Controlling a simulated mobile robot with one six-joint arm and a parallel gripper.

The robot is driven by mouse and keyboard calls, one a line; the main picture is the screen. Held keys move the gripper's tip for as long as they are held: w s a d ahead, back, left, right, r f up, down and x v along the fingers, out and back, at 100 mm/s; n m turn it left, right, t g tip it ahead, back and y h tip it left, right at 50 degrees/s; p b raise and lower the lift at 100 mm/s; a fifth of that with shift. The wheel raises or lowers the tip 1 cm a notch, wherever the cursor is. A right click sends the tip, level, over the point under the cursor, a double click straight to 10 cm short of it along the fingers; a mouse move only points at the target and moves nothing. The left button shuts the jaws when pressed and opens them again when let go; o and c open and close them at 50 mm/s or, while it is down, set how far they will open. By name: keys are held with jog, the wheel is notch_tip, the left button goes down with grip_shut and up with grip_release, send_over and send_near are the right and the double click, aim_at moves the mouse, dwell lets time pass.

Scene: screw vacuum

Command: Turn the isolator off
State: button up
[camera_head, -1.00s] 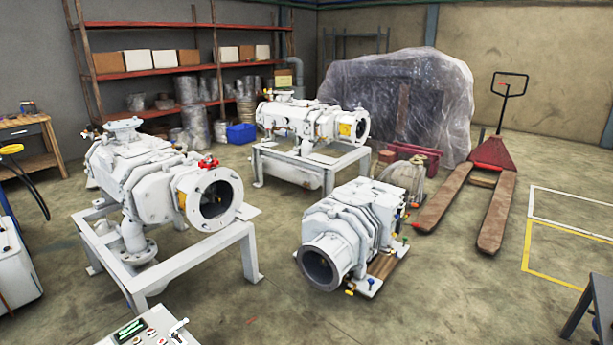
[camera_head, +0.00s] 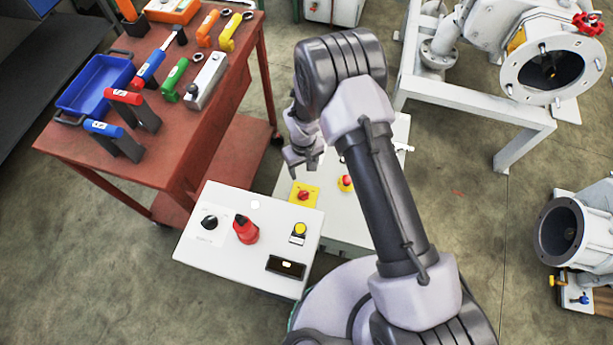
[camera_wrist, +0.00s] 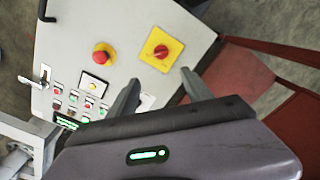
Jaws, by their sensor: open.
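A red rotary knob on a square yellow plate, which looks like the isolator (camera_head: 304,195), is on the light grey control panel (camera_head: 350,235). The isolator also shows in the wrist view (camera_wrist: 161,52), near the top, just beyond my fingertips. My gripper (camera_wrist: 159,80) is open and empty, with its two fingers apart and pointing toward the isolator. In the head view my gripper (camera_head: 301,168) is above and near the isolator, not visibly touching it. The exact knob angle is hard to read.
A red mushroom button (camera_wrist: 104,54) sits beside the isolator, with small push buttons below it. A second white box (camera_head: 265,255) carries a black knob, a red plug-like part and a yellow button. A red tool cart (camera_head: 110,165) stands left. A pump (camera_head: 550,70) on a white frame stands right.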

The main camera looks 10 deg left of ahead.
aim_at(304, 193)
jog(key=f+b, duration=0.2)
jog(key=f, duration=0.4)
jog(key=f+b, duration=0.3)
jog(key=f, duration=0.3)
jog(key=f+b, duration=0.2)
jog(key=f, duration=0.3)
jog(key=shift+s+f, duration=0.3)
jog(key=shift+f, duration=0.1)
jog(key=shift+c, duration=0.5)
grip_shut()
